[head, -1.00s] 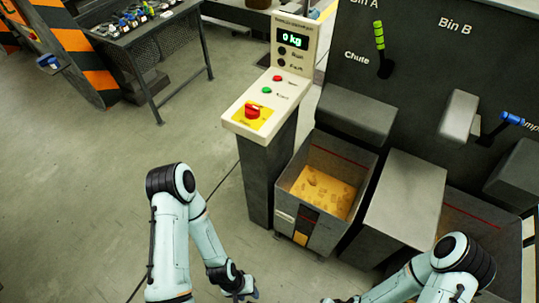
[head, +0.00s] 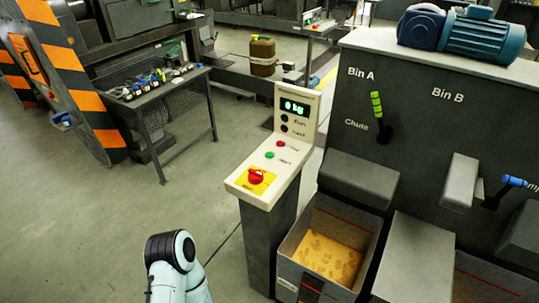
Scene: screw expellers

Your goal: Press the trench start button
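A cream control panel (head: 253,189) stands on a dark grey pedestal (head: 272,240) in the middle of the head view. Its sloped top has a green button (head: 270,155), a red button (head: 281,143) above it, and a larger red knob (head: 256,176) on a yellow plate near the front edge. Small labels stand beside the buttons; I cannot read them surely. The upright part has a display (head: 294,106) reading 0 kg and two dark round buttons below it. Part of my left arm shows at the bottom, left of the pedestal. Neither gripper is in view.
A bin (head: 287,270) with yellowish pieces stands right of the pedestal, under a grey machine wall (head: 413,115) with a green-handled lever (head: 379,118) and a blue-handled lever. A table (head: 150,100) with small parts stands behind left. The floor left of the pedestal is clear.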

